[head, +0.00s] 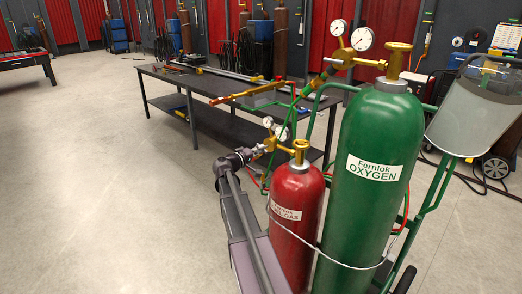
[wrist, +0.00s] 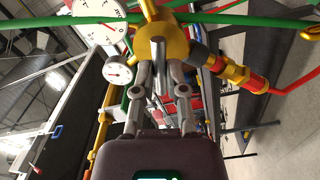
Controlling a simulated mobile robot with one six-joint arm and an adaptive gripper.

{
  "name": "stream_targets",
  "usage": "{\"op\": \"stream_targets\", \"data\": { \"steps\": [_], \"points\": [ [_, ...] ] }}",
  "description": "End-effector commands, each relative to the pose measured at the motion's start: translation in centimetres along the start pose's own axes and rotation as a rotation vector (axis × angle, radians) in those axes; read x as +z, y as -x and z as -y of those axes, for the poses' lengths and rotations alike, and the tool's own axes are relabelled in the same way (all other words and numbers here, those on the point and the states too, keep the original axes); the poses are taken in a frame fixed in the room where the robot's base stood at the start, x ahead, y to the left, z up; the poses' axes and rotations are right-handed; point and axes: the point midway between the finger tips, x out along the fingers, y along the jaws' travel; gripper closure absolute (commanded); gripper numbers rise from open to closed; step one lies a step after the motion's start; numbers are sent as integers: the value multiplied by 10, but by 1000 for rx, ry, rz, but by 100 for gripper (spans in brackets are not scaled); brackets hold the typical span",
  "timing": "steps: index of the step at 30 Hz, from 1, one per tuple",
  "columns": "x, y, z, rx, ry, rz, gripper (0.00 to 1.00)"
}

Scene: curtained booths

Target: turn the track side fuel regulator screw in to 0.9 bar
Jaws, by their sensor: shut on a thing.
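The red fuel gas cylinder (head: 294,226) stands in front of my arm, with a brass fuel regulator (head: 270,144) and two small white gauges (head: 282,132) at its top. My gripper (head: 254,152) is at this regulator. In the wrist view, the brass regulator body (wrist: 172,44) is just beyond my gripper (wrist: 158,88), whose fingers are shut on the grey adjusting screw (wrist: 158,54). A large gauge (wrist: 95,20) is partly cut off at the top, and a smaller gauge (wrist: 118,70) is left of the screw. I cannot read their pressures.
The taller green oxygen cylinder (head: 374,165) stands at the right, with its own gauges (head: 362,39) above. A brass and red hose fitting (wrist: 240,76) sticks out right of the fuel regulator. A dark workbench (head: 215,88) is behind.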

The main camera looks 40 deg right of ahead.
Motion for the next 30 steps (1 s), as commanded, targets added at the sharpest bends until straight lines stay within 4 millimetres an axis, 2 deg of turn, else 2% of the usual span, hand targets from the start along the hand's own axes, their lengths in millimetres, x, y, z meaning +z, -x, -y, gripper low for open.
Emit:
{"op": "stream_targets", "data": {
  "steps": [16,30],
  "points": [
    [-1,0,0,0,-64,-1,100],
    [-1,0,0,-1,-342,-2,100]
  ]
}}
